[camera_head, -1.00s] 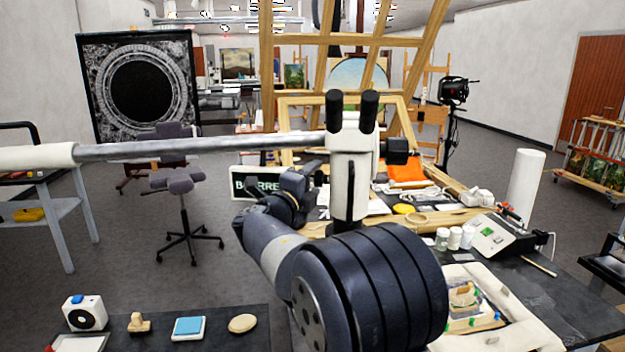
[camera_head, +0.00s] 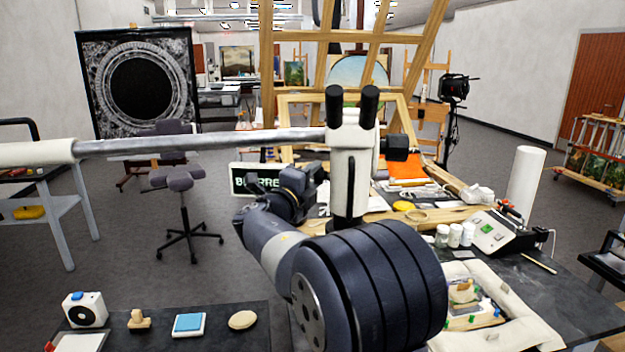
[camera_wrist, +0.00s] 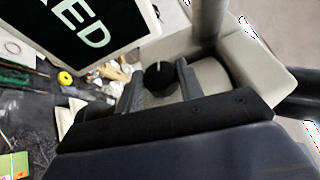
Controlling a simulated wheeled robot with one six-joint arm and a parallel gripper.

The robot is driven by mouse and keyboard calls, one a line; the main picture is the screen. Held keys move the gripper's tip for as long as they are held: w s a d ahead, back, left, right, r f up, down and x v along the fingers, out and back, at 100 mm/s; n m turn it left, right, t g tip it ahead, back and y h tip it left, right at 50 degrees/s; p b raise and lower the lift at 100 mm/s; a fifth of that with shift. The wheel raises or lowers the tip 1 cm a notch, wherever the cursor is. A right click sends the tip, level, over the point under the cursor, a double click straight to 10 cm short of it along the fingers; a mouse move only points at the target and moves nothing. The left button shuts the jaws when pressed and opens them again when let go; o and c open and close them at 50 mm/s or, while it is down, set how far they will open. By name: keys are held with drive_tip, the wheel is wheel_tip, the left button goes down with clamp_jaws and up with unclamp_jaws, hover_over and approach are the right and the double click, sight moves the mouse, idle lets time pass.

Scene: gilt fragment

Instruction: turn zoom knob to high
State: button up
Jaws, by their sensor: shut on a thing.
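The stereo microscope (camera_head: 351,165) has a white body and two black eyepieces, and hangs on a long grey boom arm from the left. The black zoom knob (camera_wrist: 160,77) is on the side of its pale body in the wrist view, with a small pale mark at its edge. My gripper (camera_wrist: 160,84) has one dark finger on each side of the knob and is shut on it. In the head view, my wrist (camera_head: 298,190) is close against the left side of the microscope; the fingertips and knob cannot be made out there.
A black sign with white letters (camera_head: 245,181) stands close to my wrist and shows large in the wrist view (camera_wrist: 85,25). The boom arm (camera_head: 210,141) crosses at left. The table behind is crowded with jars (camera_head: 455,235), an orange cloth (camera_head: 408,168) and frames.

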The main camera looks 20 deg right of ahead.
drive_tip(key=shift+w+d+f+m+t+h+b, duration=0.1)
drive_tip(key=shift+f+m+t+h+b, duration=0.15)
drive_tip(key=shift+m+h+b, duration=1.3)
drive_tip(key=shift+w+a+f+m+t+h+b, duration=0.15)
drive_tip(key=shift+h+b, duration=0.7)
drive_tip(key=shift+b, duration=1.7)
drive_tip(key=shift+s+d+f+m+t+h+b, duration=0.25)
drive_tip(key=shift+m+h+b, duration=0.75)
drive_tip(key=shift+b, duration=1.05)
drive_tip(key=shift+w+a+r+h, duration=0.1)
drive_tip(key=shift+w+h, duration=0.1)
drive_tip(key=shift+h, duration=0.1)
drive_tip(key=o, duration=1)
drive_tip(key=b+v, duration=0.2)
drive_tip(key=v, duration=0.8)
drive_tip(key=shift+s+a+f, duration=0.15)
drive_tip(key=shift+a+f, duration=0.1)
drive_tip(key=shift+a, duration=0.05)
